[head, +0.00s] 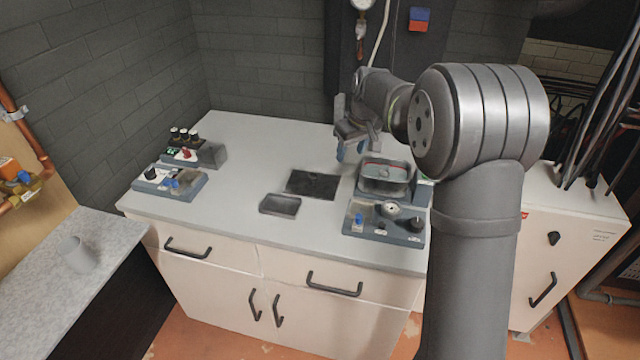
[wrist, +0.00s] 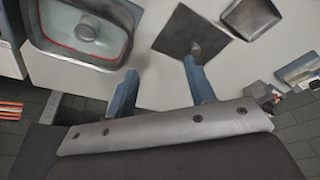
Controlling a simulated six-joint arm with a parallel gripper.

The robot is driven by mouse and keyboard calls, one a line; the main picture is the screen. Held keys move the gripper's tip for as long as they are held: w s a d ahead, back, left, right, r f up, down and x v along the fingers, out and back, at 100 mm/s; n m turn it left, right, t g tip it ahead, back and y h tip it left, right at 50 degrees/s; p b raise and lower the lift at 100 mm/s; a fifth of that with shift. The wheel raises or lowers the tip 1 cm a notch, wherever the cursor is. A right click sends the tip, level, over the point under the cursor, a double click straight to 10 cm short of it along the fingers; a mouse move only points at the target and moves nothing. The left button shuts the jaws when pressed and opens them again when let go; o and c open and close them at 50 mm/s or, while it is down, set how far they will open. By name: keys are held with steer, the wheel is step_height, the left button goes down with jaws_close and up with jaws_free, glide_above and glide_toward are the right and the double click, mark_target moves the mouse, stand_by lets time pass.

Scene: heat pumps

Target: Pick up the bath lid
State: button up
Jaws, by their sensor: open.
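The bath lid, a flat dark square plate with a small knob (head: 312,184), lies on the worktop; it also shows in the wrist view (wrist: 176,38). The bath, a grey open basin with a red line inside its rim (head: 385,174), stands to the right of the lid; it shows at upper left in the wrist view (wrist: 88,28). My gripper (head: 350,150) is open and empty above the worktop, behind and right of the lid. In the wrist view its two blue fingers (wrist: 160,70) are apart, with the lid's knob beyond the right fingertip.
A shallow dark tray (head: 280,205) lies just in front of the lid; it also shows in the wrist view (wrist: 250,17). A control panel with knobs (head: 385,222) stands in front of the bath. More control units (head: 170,182) stand at the left. The worktop (head: 265,145) behind the lid is clear.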

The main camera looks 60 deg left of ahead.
steer(key=y, duration=0.1)
glide_toward(313, 176)
steer(key=x, duration=0.2)
steer(key=shift+w+a+f, duration=0.15)
steer(key=shift+a+f, duration=0.05)
steer(key=shift+f, duration=0.15)
steer(key=shift+x, duration=2.9)
steer(key=shift+c, duration=0.4)
jaws_close()
